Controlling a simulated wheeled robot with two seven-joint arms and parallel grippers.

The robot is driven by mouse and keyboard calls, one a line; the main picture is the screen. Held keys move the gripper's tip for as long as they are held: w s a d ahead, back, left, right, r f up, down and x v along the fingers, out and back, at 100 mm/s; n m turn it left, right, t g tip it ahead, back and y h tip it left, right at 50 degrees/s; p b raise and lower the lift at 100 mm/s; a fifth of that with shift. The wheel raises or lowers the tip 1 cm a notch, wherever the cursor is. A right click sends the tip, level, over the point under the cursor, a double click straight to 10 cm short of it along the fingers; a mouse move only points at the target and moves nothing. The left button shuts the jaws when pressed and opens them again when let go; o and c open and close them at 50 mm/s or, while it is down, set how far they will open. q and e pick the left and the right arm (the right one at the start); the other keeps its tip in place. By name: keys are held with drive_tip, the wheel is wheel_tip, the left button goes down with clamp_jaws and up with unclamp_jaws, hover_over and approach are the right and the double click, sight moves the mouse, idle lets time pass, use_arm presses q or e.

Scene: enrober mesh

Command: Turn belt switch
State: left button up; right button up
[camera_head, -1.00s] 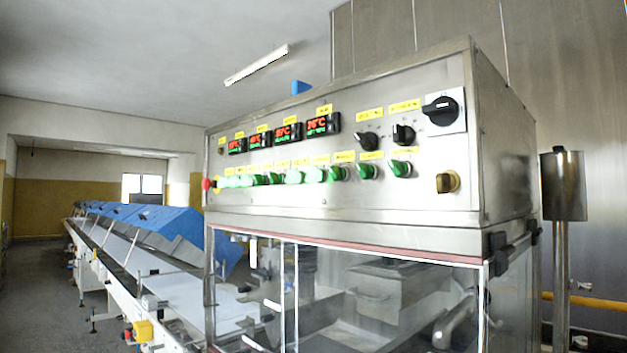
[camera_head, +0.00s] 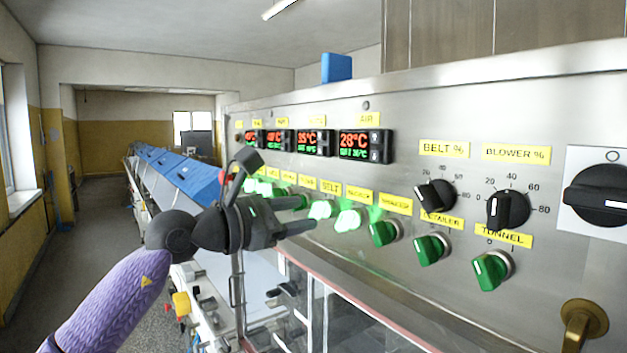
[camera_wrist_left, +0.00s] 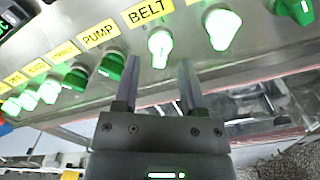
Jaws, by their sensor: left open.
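The belt switch (camera_head: 321,208) is a brightly lit green knob below the yellow "BELT" label (camera_head: 331,189) on the steel control panel. In the left wrist view the switch (camera_wrist_left: 160,45) glows almost white. My left gripper (camera_head: 310,212) is open in front of the panel, its two fingers pointing at the switch. In the left wrist view the fingertips of the gripper (camera_wrist_left: 157,62) lie one on each side of the knob's lower part. I cannot tell whether they touch it. My right gripper is not in view.
Neighbouring green switches stand close on both sides, including a lit one (camera_head: 349,219) to the right. The black belt % dial (camera_head: 435,195) and blower % dial (camera_head: 508,209) are further right. Temperature displays (camera_head: 366,145) sit above. A glazed cabinet (camera_head: 345,318) is below the panel.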

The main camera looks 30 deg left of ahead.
sight(312, 212)
use_arm(q)
drive_tip(key=x, duration=0.3)
drive_tip(key=shift+f+p, duration=0.1)
drive_tip(key=shift+p, duration=0.3)
drive_tip(key=shift+c, duration=0.4)
clamp_jaws()
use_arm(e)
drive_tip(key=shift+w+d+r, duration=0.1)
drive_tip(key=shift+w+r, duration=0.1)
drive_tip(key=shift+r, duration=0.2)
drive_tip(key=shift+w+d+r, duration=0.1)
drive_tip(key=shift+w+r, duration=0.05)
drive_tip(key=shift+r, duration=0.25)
use_arm(q)
drive_tip(key=shift+n, duration=0.4)
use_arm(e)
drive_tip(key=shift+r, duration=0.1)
use_arm(q)
drive_tip(key=n+p, duration=0.1)
drive_tip(key=n, duration=0.4)
drive_tip(key=shift+n, duration=0.3)
drive_tip(key=n+p, duration=0.2)
drive_tip(key=n, duration=0.3)
drive_tip(key=shift+n, duration=0.3)
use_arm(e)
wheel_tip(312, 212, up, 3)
